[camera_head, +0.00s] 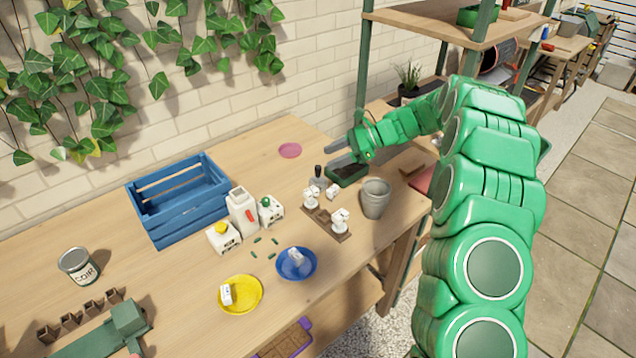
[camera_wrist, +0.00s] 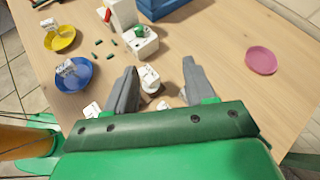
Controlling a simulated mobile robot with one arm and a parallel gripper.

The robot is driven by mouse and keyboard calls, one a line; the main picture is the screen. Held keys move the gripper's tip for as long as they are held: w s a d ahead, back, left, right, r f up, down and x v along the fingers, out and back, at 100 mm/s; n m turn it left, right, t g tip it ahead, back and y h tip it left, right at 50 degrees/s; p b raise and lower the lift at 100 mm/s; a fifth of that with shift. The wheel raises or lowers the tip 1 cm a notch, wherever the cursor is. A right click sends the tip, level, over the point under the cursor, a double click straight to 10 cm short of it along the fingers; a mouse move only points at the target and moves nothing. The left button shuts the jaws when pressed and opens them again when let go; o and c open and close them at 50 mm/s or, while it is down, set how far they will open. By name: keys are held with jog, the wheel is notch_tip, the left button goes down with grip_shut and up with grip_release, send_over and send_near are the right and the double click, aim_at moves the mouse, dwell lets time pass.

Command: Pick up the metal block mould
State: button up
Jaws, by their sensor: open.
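The metal block mould (camera_head: 317,182) stands on the wooden table in the head view. It is a small grey body with an upright black handle, close to small white pots and a white cube. I cannot make out the mould in the wrist view; the gripper body hides the near part of the table.
A blue crate (camera_head: 180,200), blue bowl (camera_head: 297,264), yellow bowl (camera_head: 240,294) and white containers are to the left. Table around the pink saucer (camera_head: 290,150) is clear.

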aim_at(320, 166)
jog(key=w+d+f+m+t+y, duration=0.1)
jog(key=w+d+f+m, duration=0.15)
jog(key=w+f, duration=0.4)
jog(key=shift+x, duration=4.25)
jog(key=shift+w+r, duration=0.1)
jog(key=shift+r, duration=0.05)
grip_shut()
